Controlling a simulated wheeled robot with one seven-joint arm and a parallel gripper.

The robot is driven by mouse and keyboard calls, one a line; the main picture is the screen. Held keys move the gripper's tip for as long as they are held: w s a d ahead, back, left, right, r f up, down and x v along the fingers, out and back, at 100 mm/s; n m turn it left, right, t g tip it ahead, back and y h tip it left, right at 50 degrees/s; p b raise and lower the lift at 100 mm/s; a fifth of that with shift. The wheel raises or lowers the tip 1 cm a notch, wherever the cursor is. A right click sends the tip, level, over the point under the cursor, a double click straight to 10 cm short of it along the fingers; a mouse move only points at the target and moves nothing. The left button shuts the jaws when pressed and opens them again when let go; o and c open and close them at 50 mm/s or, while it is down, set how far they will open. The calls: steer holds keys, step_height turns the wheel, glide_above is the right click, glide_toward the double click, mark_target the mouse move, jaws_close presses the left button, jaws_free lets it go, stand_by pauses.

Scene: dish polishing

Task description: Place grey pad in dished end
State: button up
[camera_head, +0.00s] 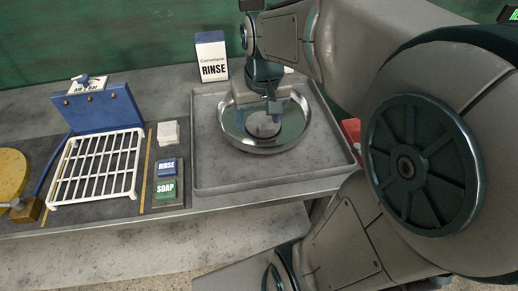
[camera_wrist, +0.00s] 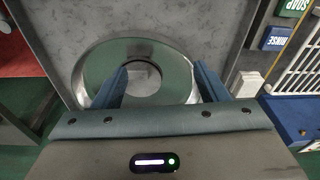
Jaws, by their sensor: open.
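The dished end (camera_head: 235,133) is a shiny round metal dish lying in the grey tray. It also shows in the wrist view (camera_wrist: 178,62). A round grey patch, which looks like the grey pad (camera_head: 264,129), lies in the middle of the dish, partly hidden by my gripper in the head view. In the wrist view the grey patch (camera_wrist: 145,80) shows between the fingers. My gripper (camera_head: 275,108) is over the dish, pointing down, with its blue fingers apart (camera_wrist: 165,75). Nothing is seen between the fingertips. I cannot tell the exact height of the fingers above the patch.
The tray's raised rim (camera_head: 196,150) surrounds the dish. A RINSE box (camera_head: 211,57) stands behind. To the left are RINSE (camera_head: 167,167) and SOAP (camera_head: 166,190) blocks, white pads (camera_head: 168,133), a white rack (camera_head: 97,165) and a yellow disc (camera_head: 10,175). A red object (camera_head: 352,129) is at the right.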

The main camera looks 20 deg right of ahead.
steer(key=s+a+f+n+t, duration=0.1)
steer(key=s+a+f, duration=0.1)
steer(key=s, duration=0.6)
steer(key=shift+s+a, duration=0.35)
steer(key=shift+a, duration=0.4)
steer(key=shift+c, duration=0.4)
